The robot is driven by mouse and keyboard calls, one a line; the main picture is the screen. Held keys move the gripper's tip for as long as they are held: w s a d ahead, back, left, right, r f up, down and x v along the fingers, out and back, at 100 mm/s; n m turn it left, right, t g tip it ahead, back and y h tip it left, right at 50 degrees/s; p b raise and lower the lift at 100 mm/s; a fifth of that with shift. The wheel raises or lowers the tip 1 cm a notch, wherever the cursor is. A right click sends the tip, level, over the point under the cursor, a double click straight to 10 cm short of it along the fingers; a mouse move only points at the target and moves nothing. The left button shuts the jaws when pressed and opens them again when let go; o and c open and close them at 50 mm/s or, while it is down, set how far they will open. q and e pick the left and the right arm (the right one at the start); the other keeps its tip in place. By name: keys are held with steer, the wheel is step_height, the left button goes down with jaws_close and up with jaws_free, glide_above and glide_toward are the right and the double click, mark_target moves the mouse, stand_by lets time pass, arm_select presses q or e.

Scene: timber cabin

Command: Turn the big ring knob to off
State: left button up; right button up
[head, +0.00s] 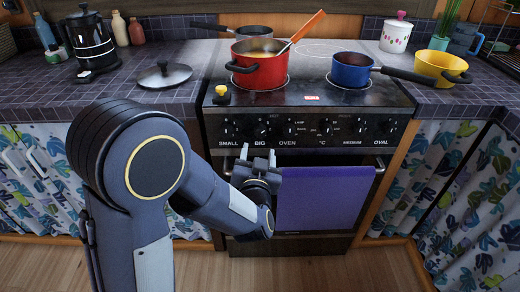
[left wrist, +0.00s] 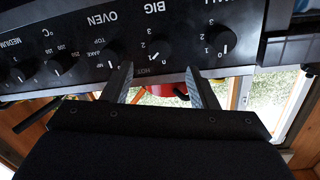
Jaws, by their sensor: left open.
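The BIG knob (head: 261,130) is a black dial on the stove's front panel, between the SMALL knob (head: 229,129) and the OVEN knob (head: 289,131). It also shows in the left wrist view (left wrist: 160,48), where the panel appears upside down. Its white mark looks slanted; I cannot read its exact setting. My left gripper (head: 258,154) is open and empty, just below and in front of the BIG knob. In the left wrist view its two fingers (left wrist: 157,74) point at the panel, with the BIG knob between their lines. Contact is not visible.
A red pot (head: 258,73) with an orange-handled utensil and a blue pan (head: 350,76) stand on the cooktop (head: 309,99). A purple towel (head: 322,199) hangs on the oven door, right of my gripper. A lid (head: 165,74) lies on the left counter.

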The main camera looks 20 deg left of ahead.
mark_target(260, 134)
arm_select(q)
steer(key=x, duration=0.7)
steer(key=shift+w+a+r, duration=0.1)
steer(key=shift+w+r, duration=0.05)
steer(key=shift+w, duration=0.25)
steer(key=c, duration=1)
steer(key=shift+o, duration=0.2)
steer(key=shift+f+n+b, duration=0.25)
steer(key=shift+n+b, duration=0.35)
steer(key=shift+b, duration=0.65)
steer(key=n+b, duration=0.5)
steer(key=shift+t+y, duration=0.3)
steer(key=shift+y, duration=0.1)
steer(key=shift+r+n+b, duration=0.1)
steer(key=shift+n+b, duration=1.55)
steer(key=shift+n, duration=0.25)
